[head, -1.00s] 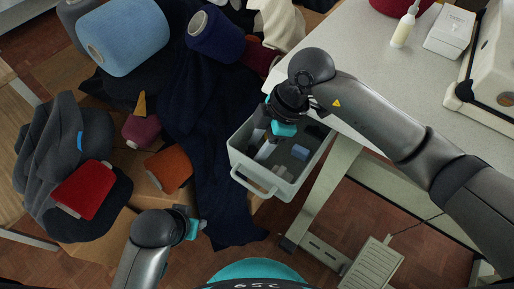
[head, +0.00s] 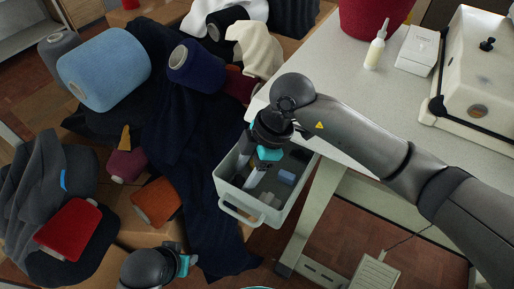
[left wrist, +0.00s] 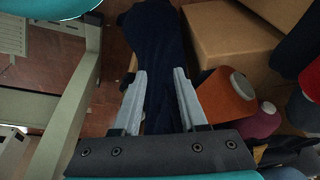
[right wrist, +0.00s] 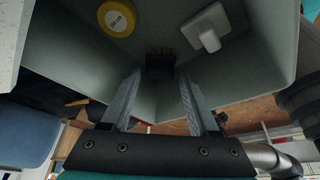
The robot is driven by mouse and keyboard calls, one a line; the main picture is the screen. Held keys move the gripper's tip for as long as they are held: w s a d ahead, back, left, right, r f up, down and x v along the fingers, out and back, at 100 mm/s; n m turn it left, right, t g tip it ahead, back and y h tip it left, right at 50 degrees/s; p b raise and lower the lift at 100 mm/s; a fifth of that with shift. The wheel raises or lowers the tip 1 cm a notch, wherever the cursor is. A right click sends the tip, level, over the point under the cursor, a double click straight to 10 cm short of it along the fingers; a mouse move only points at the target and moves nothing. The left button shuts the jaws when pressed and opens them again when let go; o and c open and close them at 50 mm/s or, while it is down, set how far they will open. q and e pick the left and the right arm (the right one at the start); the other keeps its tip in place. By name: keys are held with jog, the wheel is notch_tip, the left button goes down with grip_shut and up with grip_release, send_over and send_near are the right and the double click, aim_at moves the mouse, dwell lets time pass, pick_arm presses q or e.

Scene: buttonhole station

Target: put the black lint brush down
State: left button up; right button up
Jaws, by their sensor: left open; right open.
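My right gripper (head: 254,172) is open and reaches down into a grey bin (head: 240,213) beside the table. In the right wrist view the open fingers (right wrist: 160,88) point into the bin. A dark block with a toothed edge, which looks like the black lint brush (right wrist: 160,62), shows in the bin between and beyond the fingertips. No finger is seen pressing on it; whether it touches the bin floor I cannot tell. In the head view I cannot make it out. My left gripper (left wrist: 160,85) is open and empty above dark blue cloth (left wrist: 158,40).
The bin also holds a yellow round tape (right wrist: 117,18), a white square piece (right wrist: 203,32) and a grey-blue block (head: 287,177). The table (head: 335,100) is close on the right. Cones of yarn, such as the orange one (head: 156,203), and cloth crowd the left.

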pick_arm(q)
jog(key=s+a+f+g+p, duration=0.1)
jog(key=s+f+p, duration=0.3)
jog(key=f, duration=0.4)
jog(key=shift+f, duration=0.2)
pick_arm(e)
jog(key=v, duration=1.1)
pick_arm(q)
jog(key=shift+a, duration=0.1)
